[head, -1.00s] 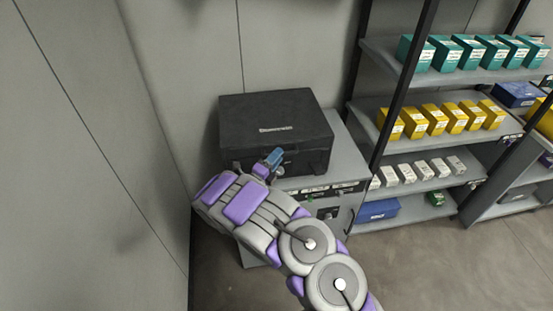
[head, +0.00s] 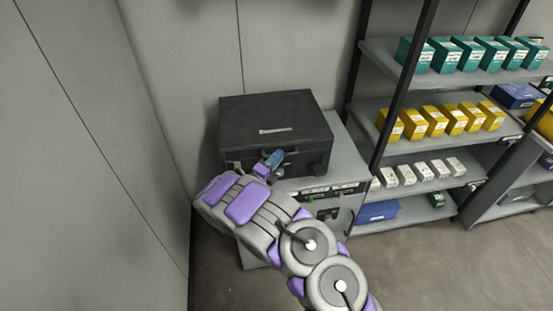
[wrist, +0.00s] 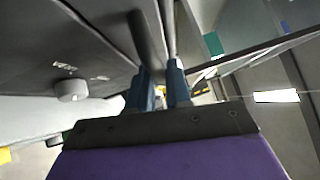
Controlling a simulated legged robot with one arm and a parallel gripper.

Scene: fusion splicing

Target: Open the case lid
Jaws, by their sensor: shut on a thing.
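The black case (head: 275,110) stands on a grey cabinet against the wall. Its lid is down, with a pale label on top. My gripper (head: 272,160) is at the middle of the case's front side, just below the lid edge. In the wrist view, the two blue fingertips of my gripper (wrist: 160,84) are close together, beside a dark bar (wrist: 146,38) that looks like the case handle. The dark case surface (wrist: 75,35) fills the upper left there. The exact contact between the fingers and the handle is partly hidden.
The grey cabinet top (head: 347,160) has a narrow free strip right of the case. A shelf rack (head: 400,100) with teal, yellow, white and blue boxes stands to the right. A wall (head: 100,150) is close on the left.

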